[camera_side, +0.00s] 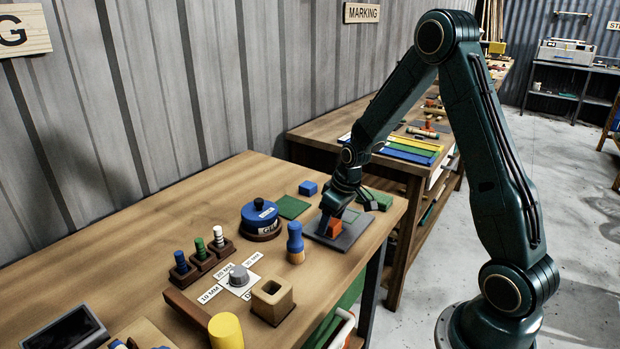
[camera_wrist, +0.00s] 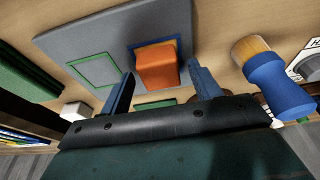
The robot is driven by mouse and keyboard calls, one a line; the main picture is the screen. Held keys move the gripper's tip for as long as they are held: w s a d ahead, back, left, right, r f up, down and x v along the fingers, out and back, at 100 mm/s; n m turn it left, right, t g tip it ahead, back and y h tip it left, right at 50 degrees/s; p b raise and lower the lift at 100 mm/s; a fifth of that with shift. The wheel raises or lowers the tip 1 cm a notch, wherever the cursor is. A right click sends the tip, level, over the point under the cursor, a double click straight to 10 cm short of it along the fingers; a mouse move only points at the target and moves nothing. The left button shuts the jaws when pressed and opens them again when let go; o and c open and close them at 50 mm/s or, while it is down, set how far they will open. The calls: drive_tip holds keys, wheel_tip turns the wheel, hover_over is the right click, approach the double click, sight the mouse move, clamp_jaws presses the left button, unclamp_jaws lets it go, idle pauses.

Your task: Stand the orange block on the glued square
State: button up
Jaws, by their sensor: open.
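The orange block (camera_side: 335,227) stands on the grey board (camera_side: 357,229) under my gripper (camera_side: 331,218). In the wrist view the orange block (camera_wrist: 157,70) sits on a blue-edged square (camera_wrist: 182,48) of the grey board (camera_wrist: 75,37). A thin green-outlined square (camera_wrist: 95,69) lies to its left. My gripper (camera_wrist: 161,76) is open, with one blue finger on each side of the block and gaps visible. The block's underside is hidden, and I cannot tell whether glue lies beneath it.
A blue brush (camera_side: 295,243) stands left of the board, near the blue-lidded glue pot (camera_side: 261,218). A blue block (camera_side: 308,188), a green square (camera_side: 292,207) and a green block (camera_side: 380,199) lie behind. The table between the wall and the pot is clear.

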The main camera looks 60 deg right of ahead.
drive_tip(key=v, duration=1.2)
idle(0.6)
drive_tip(key=s+a+r+t, duration=0.1)
drive_tip(key=s+a+r, duration=0.7)
drive_tip(key=a+r, duration=0.15)
drive_tip(key=s+a+r+t, duration=0.1)
drive_tip(key=s+a, duration=0.5)
drive_tip(key=s, duration=0.5)
drive_tip(key=shift+s+r, duration=0.3)
drive_tip(key=shift+r, duration=0.05)
